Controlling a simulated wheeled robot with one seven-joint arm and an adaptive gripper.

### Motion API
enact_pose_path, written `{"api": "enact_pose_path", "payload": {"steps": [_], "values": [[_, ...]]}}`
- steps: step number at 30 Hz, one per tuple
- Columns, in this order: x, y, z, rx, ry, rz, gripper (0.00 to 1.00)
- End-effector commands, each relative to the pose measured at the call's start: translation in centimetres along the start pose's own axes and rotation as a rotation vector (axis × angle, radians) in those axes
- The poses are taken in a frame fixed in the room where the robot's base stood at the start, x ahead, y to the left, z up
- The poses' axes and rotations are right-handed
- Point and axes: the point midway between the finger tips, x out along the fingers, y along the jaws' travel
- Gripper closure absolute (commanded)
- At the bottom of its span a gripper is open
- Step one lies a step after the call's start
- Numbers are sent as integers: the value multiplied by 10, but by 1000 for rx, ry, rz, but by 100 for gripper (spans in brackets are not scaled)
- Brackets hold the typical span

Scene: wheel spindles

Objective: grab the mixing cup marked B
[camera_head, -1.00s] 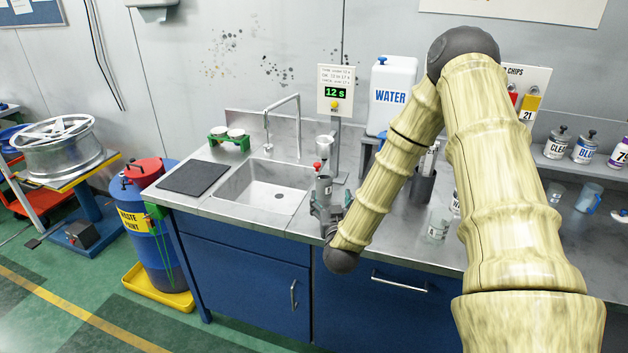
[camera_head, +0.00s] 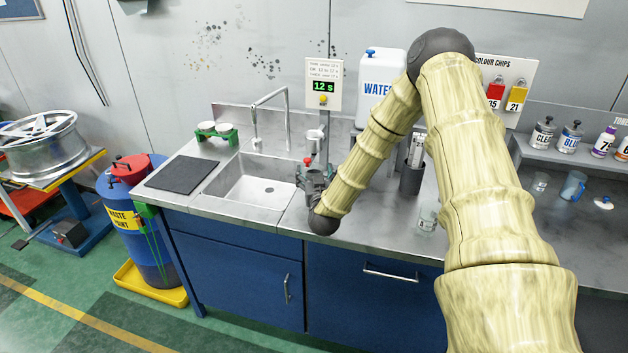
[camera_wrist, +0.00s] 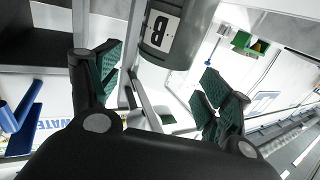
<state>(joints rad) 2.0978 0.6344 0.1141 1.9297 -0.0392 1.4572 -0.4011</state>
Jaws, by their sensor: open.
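The mixing cup marked B (camera_wrist: 170,32) is grey with a white label. It shows at the top middle of the wrist view, cut off by the frame edge, and the letter looks turned over there. My gripper (camera_wrist: 160,70) is open, its green-padded fingers on either side of the picture. The cup appears across the gap near the fingertips, with no clear contact. In the head view my gripper (camera_head: 313,182) is at the counter by the sink's right side, under the stand with the red valve. The cup cannot be made out clearly there.
The sink (camera_head: 262,188) lies left of my gripper. The water jug (camera_head: 384,90), a dark holder (camera_head: 411,178) and a clear cup (camera_head: 428,216) stand to the right. A dark mat (camera_head: 186,172) lies left.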

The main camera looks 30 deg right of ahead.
Motion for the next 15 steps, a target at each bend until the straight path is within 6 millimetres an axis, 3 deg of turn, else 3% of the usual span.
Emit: {"api": "enact_pose_path", "payload": {"steps": [6, 15], "values": [[23, 0, -1, 0, 0, 0, 22], [26, 0, 0, 0, -1, 0, 22]]}}
